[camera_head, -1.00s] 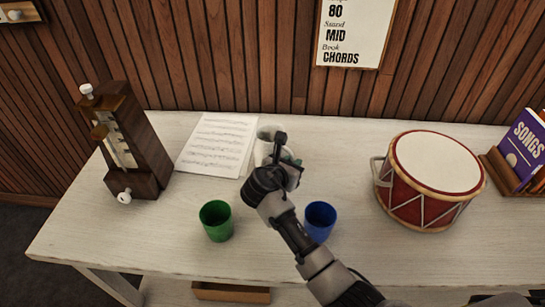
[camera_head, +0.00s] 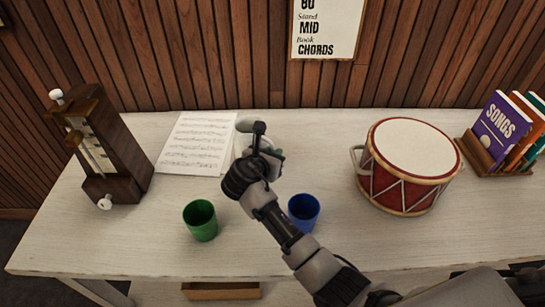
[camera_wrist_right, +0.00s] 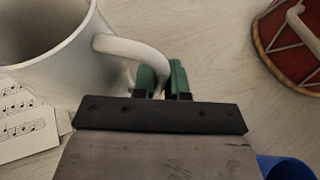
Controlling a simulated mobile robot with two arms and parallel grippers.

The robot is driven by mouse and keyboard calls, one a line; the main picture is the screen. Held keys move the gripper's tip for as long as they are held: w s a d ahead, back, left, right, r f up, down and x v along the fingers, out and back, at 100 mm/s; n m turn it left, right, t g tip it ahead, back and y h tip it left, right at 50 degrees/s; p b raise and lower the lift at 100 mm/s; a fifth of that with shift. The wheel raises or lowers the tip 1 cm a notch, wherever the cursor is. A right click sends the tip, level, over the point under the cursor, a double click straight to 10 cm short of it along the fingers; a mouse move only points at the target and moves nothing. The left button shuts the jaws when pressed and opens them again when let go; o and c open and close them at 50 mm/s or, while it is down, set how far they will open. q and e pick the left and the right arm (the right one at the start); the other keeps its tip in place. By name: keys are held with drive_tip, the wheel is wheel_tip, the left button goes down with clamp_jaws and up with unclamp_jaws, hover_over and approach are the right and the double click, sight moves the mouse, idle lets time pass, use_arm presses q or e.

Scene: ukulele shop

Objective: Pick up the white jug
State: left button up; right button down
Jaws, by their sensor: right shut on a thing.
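The white jug (camera_head: 240,144) is mostly hidden behind my right gripper (camera_head: 268,152) in the head view, at the back middle of the table. In the right wrist view the jug (camera_wrist_right: 60,75) is large at the left, with its opening facing up and its handle (camera_wrist_right: 137,48) curving right. The green fingertips of my right gripper (camera_wrist_right: 162,80) are shut on the handle. The jug's base is hidden, so I cannot tell clearly whether it is clear of the tabletop. My left gripper is not in view.
The pale table (camera_head: 110,235) holds a green cup (camera_head: 201,222) and a blue cup (camera_head: 304,210) in front of the jug. Sheet music (camera_head: 197,142) lies beside it. A metronome (camera_head: 105,150) is left; a red drum (camera_head: 405,170) and book rack (camera_head: 490,155) are right.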

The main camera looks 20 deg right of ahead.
sight(274, 147)
drive_tip(key=shift+r, duration=0.65)
drive_tip(key=shift+s+d+r, duration=0.1)
drive_tip(key=shift+d+r, duration=0.05)
drive_tip(key=shift+r, duration=0.75)
drive_tip(key=s+d+r+p, duration=0.1)
drive_tip(key=s+d+r, duration=0.5)
drive_tip(key=s+d, duration=0.1)
drive_tip(key=shift+s+d+r, duration=0.2)
drive_tip(key=shift+d+r, duration=0.05)
drive_tip(key=shift+d, duration=0.45)
idle(0.9)
